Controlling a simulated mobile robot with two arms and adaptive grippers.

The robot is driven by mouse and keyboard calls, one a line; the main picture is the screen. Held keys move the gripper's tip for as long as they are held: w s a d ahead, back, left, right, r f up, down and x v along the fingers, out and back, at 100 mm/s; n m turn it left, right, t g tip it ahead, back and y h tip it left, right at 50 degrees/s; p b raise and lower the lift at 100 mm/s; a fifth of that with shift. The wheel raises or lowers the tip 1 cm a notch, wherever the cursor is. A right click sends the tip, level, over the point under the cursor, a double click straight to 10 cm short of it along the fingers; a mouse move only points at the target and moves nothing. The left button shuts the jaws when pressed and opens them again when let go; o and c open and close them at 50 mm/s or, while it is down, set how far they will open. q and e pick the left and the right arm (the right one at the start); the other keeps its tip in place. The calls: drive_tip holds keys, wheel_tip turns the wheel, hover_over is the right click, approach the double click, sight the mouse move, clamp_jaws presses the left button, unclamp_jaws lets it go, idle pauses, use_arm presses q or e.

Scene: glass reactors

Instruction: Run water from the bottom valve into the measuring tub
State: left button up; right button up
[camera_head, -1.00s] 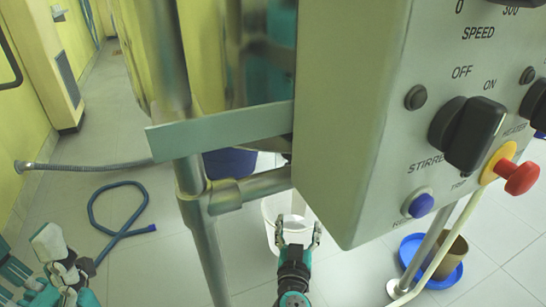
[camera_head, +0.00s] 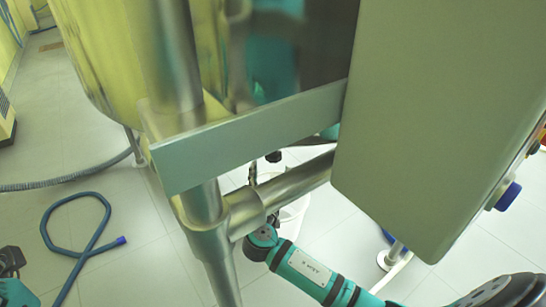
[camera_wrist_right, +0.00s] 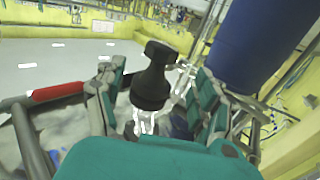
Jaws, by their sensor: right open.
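Only a dark piece of my left gripper (camera_head: 10,262) shows at the left edge.
A steel frame (camera_head: 290,188) and a grey control box (camera_head: 430,120) stand close in front of the tub. The reactor vessel (camera_head: 110,60) is above left. A blue hose (camera_head: 75,255) lies on the floor. In the right wrist view, a blue vessel (camera_wrist_right: 250,45) and a red-sleeved bar (camera_wrist_right: 57,92) flank the gripper.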

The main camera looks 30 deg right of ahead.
sight(273, 159)
drive_tip(key=b+x, duration=0.2)
drive_tip(key=x, duration=0.6)
drive_tip(key=shift+w, duration=0.1)
drive_tip(key=shift+c, duration=0.2)
drive_tip(key=c, duration=1.2)
